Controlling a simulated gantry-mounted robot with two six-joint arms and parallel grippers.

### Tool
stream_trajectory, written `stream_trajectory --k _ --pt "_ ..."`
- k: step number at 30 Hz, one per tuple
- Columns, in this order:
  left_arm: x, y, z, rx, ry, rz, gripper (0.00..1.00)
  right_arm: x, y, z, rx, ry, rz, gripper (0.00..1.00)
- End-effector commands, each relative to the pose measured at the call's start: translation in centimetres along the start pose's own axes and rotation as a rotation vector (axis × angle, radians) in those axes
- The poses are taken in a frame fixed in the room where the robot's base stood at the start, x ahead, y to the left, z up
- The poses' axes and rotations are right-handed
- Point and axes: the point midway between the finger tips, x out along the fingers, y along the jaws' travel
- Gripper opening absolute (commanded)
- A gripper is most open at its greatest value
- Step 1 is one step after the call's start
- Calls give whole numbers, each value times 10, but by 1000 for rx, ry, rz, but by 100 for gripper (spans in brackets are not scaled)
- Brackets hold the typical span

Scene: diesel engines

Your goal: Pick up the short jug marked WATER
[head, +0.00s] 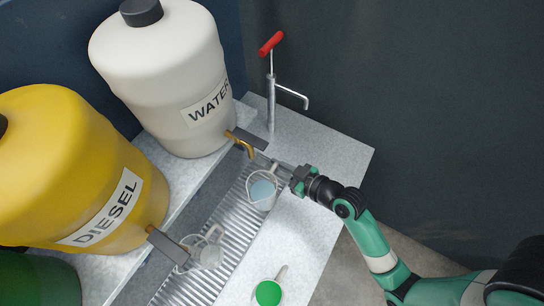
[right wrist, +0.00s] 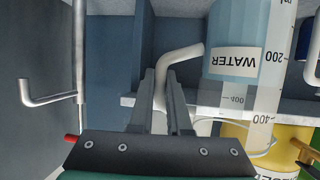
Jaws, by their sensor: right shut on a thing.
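The short jug marked WATER (right wrist: 238,60) is pale and clear, with a white label and printed measuring marks. In the head view the jug (head: 262,191) is over the ribbed drain grate, near the brass tap, and pale blue liquid shows inside it. My right gripper (head: 286,172) reaches it from the right and is shut on its handle. In the right wrist view the two fingers (right wrist: 163,98) are on either side of the bent white handle (right wrist: 180,56). Whether the jug's base touches the grate is not clear. My left gripper is not in view.
A white WATER barrel (head: 165,70) with a brass tap (head: 241,144) and a yellow DIESEL barrel (head: 75,165) stand behind the grate (head: 235,215). A red-handled steel pump (head: 271,95) stands at the back.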

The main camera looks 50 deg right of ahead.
Motion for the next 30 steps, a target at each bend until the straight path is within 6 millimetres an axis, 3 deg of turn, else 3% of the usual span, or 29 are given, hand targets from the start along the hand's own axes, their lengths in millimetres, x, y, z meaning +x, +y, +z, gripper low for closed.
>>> stream_trajectory --k 6,15,30 --pt "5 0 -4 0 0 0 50 -27 -14 -4 0 2 -1 0" --pt "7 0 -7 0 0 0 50 -50 -26 -5 1 3 -1 0" --pt "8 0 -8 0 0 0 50 -60 -31 -6 2 4 0 0"
